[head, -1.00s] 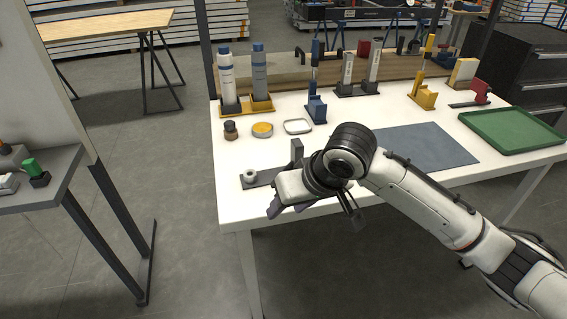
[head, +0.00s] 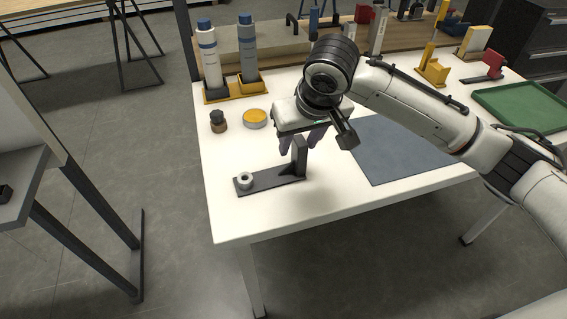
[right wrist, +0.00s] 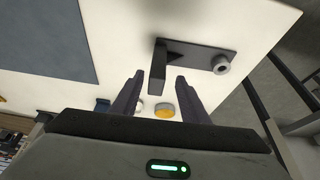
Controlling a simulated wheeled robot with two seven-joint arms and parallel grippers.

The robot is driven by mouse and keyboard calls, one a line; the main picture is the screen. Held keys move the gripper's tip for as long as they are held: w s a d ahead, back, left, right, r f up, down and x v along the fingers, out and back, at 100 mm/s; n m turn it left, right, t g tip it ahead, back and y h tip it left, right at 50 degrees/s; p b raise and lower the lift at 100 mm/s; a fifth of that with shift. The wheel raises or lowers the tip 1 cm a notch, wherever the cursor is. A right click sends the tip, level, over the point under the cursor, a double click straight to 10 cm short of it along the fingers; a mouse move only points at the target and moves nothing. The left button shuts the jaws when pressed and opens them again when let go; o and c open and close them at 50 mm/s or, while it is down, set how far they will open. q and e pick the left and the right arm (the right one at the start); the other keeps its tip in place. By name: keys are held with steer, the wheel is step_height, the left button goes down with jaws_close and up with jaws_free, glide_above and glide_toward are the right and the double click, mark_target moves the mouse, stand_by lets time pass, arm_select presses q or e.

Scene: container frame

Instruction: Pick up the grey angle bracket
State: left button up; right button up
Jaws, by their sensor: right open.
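The grey angle bracket (head: 270,179) lies near the front left corner of the white table, with a flat base plate and an upright leg at its right end. A small pale ring (head: 245,181) sits on the plate's left end. In the right wrist view, the bracket (right wrist: 202,56) is ahead of the fingertips, its upright leg in line with the gap between them. My right gripper (head: 300,141) is open and empty, pointing down just behind and above the upright leg; its fingers also show in the right wrist view (right wrist: 158,82). Contact is not visible. My left gripper is out of view.
A yellow-topped tin (head: 255,118) and a small dark-topped jar (head: 218,122) stand behind the bracket. Two bottles (head: 209,56) stand in a yellow holder farther back. A grey mat (head: 395,150) lies right, with a green tray (head: 520,108) beyond. The table's front strip is clear.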

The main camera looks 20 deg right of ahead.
steer(key=shift+d+x, duration=0.1)
steer(key=shift+x, duration=1.3)
steer(key=shift+d+x, duration=0.15)
steer(key=shift+x, duration=1.25)
steer(key=shift+w+r, duration=0.1)
steer(key=shift+r, duration=0.05)
jaws_close()
